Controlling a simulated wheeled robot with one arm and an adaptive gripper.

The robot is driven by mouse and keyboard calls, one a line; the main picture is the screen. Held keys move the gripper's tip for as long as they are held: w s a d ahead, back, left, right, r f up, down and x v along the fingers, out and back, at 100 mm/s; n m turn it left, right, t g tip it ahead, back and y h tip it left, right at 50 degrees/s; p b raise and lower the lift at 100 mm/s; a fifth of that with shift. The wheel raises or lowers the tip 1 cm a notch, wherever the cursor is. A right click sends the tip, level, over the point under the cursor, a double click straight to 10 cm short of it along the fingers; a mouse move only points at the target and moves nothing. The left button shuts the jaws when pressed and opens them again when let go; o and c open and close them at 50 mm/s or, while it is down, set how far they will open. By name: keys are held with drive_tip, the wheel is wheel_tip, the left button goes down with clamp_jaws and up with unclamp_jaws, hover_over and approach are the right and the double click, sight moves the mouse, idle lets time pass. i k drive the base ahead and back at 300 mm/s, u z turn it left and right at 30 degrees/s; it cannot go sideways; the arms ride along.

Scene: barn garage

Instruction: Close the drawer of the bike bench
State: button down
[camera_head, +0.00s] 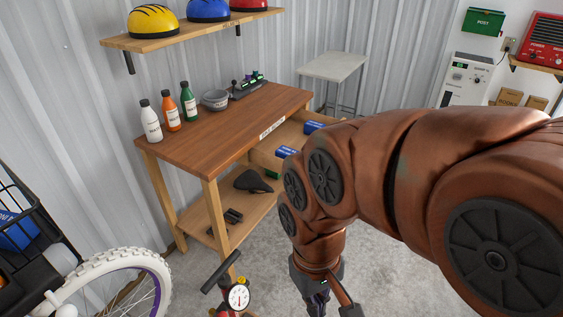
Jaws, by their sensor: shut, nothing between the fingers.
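The wooden bike bench (225,122) stands against the metal wall, with a label on its front edge. Its drawer (262,159) is pulled out toward the right. Two blue boxes show in it, one at the near side (286,152) and one farther back (313,127). My arm hides the drawer's front and much of its right part. My gripper (322,305) hangs pointing down at the bottom of the view, in front of the bench and nearer to me than the drawer. It is shut and empty; its tips are near the picture's lower edge.
Bottles (171,113), a grey bowl (215,99) and a small green-lit device stand on the bench. A dark saddle (253,181) lies on its lower shelf. A pump with a gauge (239,297) and a bike wheel (115,280) stand at the front left. Concrete floor shows around my gripper.

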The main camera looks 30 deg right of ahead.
sight(290, 133)
drive_tip(key=z, duration=0.1)
drive_tip(key=i, duration=0.85)
drive_tip(key=z, duration=0.45)
